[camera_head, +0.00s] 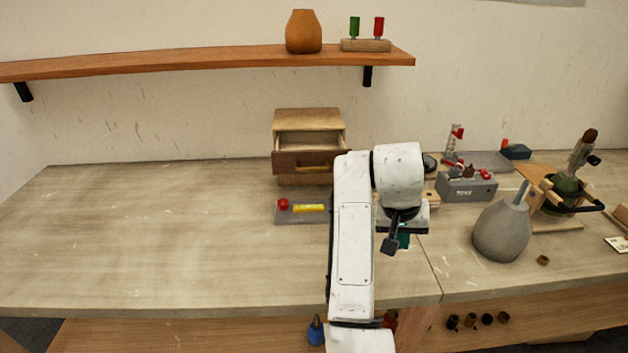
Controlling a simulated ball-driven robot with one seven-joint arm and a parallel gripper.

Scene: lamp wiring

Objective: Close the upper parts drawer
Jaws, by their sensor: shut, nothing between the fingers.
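The small wooden parts cabinet (310,115) stands at the back of the bench against the wall. Its upper drawer (290,163) is pulled out towards me, with a dark wooden front and a yellowish handle. The visible part of the drawer's inside looks empty. My white arm covers the right end of the drawer front. My gripper (390,245) is low over the bench, to the right of and nearer than the drawer, and apart from it. Its dark fingers are shut and hold nothing. The lower part of the cabinet is partly hidden.
A grey plate with a red knob and yellow bar (308,208) lies in front of the cabinet. A grey toolbox (467,187), a grey vase (502,232) and a wooden fixture (560,195) stand right. A shelf (200,59) hangs above. The left bench is clear.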

